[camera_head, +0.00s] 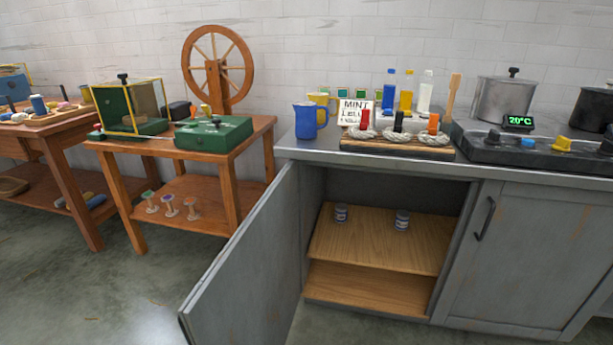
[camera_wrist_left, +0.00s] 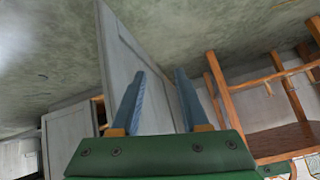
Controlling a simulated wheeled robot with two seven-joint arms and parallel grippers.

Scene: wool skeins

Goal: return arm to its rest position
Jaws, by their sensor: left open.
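My left gripper (camera_wrist_left: 159,71) shows only in the left wrist view. Its two blue fingers are apart, with nothing held between them. The grey cabinet door (camera_wrist_left: 125,55) shows beyond and between the fingers in that view. In the head view the same door (camera_head: 245,265) stands swung open, and neither of my arms is in sight. My right gripper is in neither view.
The open door juts into the floor space before the grey cabinet (camera_head: 525,250). Two small tins (camera_head: 341,213) (camera_head: 402,220) stand on its wooden shelf (camera_head: 365,245). A wooden table (camera_head: 262,130) with a spinning wheel (camera_head: 217,65) stands left. Floor at lower left is clear.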

